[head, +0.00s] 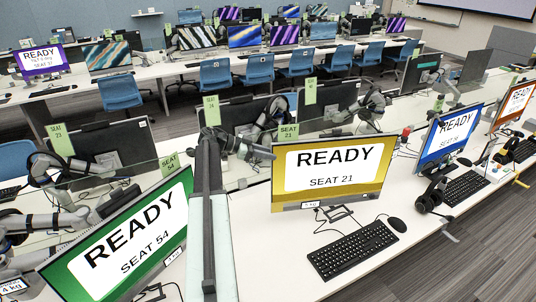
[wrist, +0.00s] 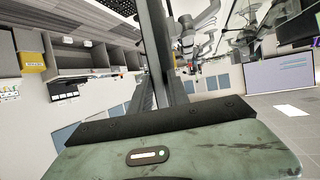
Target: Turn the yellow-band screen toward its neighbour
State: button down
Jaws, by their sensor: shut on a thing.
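The yellow-band screen (head: 330,168), reading READY SEAT 21, stands upright on the near desk, its face toward the head camera. The green-band screen (head: 125,240), SEAT 54, is on its left, angled toward the right. I cannot make out the fingertips in the head view.
A black keyboard (head: 353,248) and a mouse (head: 397,224) lie in front of the yellow-band screen. A headset (head: 431,195) stands to the right. Grey jointed supports (head: 238,146) crowd the space behind the screens. Open floor (head: 470,245) shows at lower right.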

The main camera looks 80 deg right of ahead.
jog(key=shift+w, duration=0.1)
jog(key=w+d, duration=0.3)
jog(key=d, duration=0.2)
jog(key=shift+w+d+r, duration=0.2)
jog(key=shift+d+r, duration=0.1)
jog(key=c, duration=1.6)
grip_release()
jog(key=o, duration=0.4)
jog(key=shift+d+f, duration=0.2)
jog(key=shift+d, duration=0.05)
jog(key=shift+c, duration=0.2)
jog(key=shift+f, duration=0.1)
